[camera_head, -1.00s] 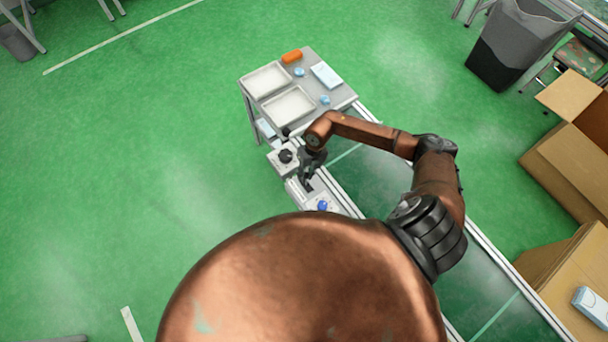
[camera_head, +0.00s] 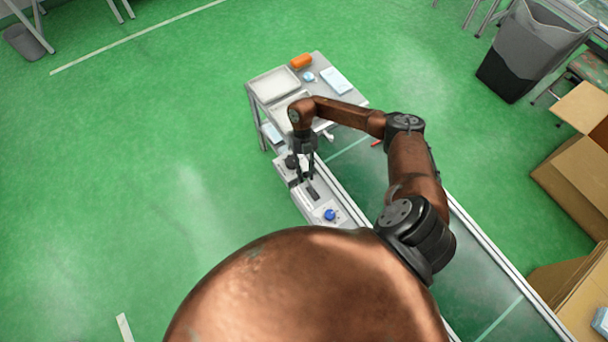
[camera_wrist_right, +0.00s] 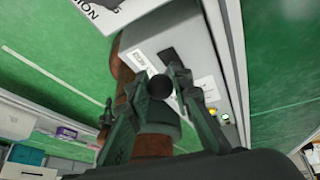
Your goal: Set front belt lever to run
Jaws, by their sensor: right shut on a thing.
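The grey control box (camera_head: 325,203) stands at the near left side of the conveyor belt, with a blue knob (camera_head: 330,214) and a dark slot (camera_head: 314,189) on top. My right gripper (camera_head: 305,178) points down over this box. In the right wrist view, the lever's round black knob (camera_wrist_right: 160,87) sits between the fingers of my right gripper (camera_wrist_right: 157,82), which is shut on it. The lever's shaft is hidden below the knob. Beside it are a white label (camera_wrist_right: 139,59) and a small green light (camera_wrist_right: 225,117). My left gripper is out of view.
A grey table (camera_head: 353,98) at the belt's far end holds a white tray (camera_head: 274,83), an orange item (camera_head: 301,61) and pale blue items. The belt (camera_head: 350,165) runs toward the lower right. Cardboard boxes (camera_head: 575,176) and a bin (camera_head: 520,60) stand right.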

